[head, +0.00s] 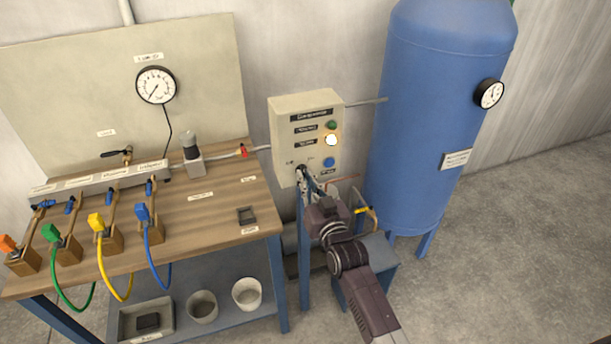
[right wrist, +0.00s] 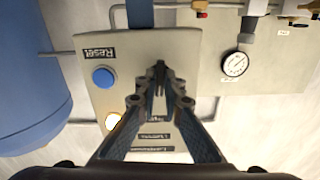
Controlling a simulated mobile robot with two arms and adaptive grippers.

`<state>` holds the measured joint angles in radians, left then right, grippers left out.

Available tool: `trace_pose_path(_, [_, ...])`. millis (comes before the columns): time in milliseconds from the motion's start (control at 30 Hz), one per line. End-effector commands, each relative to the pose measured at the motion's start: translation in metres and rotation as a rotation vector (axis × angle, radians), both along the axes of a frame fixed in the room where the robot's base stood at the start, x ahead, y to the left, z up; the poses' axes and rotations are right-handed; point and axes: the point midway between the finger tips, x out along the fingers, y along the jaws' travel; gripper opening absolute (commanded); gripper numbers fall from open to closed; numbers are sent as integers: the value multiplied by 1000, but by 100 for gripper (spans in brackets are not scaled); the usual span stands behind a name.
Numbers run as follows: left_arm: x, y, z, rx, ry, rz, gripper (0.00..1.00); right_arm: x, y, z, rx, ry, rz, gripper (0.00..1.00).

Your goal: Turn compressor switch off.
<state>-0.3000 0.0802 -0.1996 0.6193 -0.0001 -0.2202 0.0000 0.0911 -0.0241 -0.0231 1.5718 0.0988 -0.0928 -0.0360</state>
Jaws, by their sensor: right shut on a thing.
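The compressor control box (head: 284,130) is a beige panel on a blue stand. It has a dark green round lamp (head: 331,125), a bright, lit lamp (head: 331,140) and a blue round reset button (head: 328,162). My right gripper (head: 302,173) reaches the panel's lower left part. In the right wrist view, the gripper's fingers (right wrist: 159,78) are closed together on the compressor switch, beside the blue button (right wrist: 103,77). The fingertips hide most of the switch, so its angle cannot be told. My left gripper is not in view.
A blue tank (head: 430,120) with a gauge (head: 489,93) stands right of the box. A wooden workbench (head: 215,215) with valves and coloured hoses is at the left. A thin pipe (head: 366,101) joins box and tank. Open floor (head: 520,250) lies at the right.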

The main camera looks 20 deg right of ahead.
Motion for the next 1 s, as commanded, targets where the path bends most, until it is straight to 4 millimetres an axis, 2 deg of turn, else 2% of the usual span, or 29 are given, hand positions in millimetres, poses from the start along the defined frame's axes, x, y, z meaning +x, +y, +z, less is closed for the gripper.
trace_pose_path(600, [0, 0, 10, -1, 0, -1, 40, 0, -1, -2, -576, -16, 1, 0])
trace_pose_path(1000, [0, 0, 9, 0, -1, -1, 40, 0, -1, -2, -819, -24, 1, 0])
